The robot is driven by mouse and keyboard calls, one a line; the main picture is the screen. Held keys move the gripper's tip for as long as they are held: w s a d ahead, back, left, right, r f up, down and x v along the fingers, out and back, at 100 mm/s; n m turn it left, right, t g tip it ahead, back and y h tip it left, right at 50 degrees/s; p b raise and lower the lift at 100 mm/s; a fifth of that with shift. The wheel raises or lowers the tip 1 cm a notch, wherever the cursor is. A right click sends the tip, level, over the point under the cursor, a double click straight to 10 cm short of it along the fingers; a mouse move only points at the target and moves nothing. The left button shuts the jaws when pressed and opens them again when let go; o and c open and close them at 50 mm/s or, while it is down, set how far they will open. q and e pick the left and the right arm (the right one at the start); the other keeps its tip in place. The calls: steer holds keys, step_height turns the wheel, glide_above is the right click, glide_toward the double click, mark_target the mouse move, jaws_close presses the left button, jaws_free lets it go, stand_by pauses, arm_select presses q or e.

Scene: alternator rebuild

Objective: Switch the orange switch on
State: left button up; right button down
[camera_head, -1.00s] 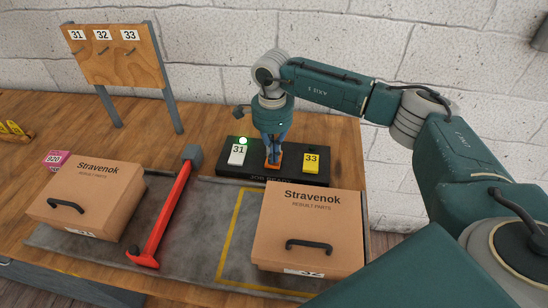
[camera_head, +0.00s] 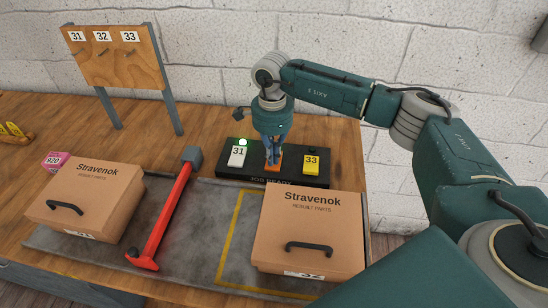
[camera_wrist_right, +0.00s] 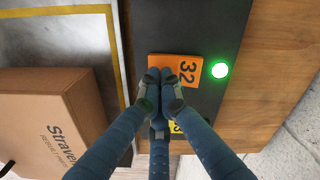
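The orange switch, labelled 32 (camera_wrist_right: 177,70), sits in the middle of a black switch panel (camera_head: 231,175). A green lamp (camera_wrist_right: 220,68) beside it glows in the right wrist view. In the head view my right gripper (camera_head: 273,164) stands over the orange switch and hides much of it and its lamp. In the right wrist view the fingertips (camera_wrist_right: 167,86) are together at the switch's edge, with nothing seen between them. I cannot tell whether they touch it. My left gripper is not in view.
On the panel, a white switch 31 (camera_head: 237,156) with a lit green lamp (camera_head: 243,142) is left; a yellow switch 33 (camera_head: 311,164) with a dark lamp is right.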

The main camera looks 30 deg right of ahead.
steer(key=shift+r+p, duration=1.45)
steer(key=shift+r, duration=1.6)
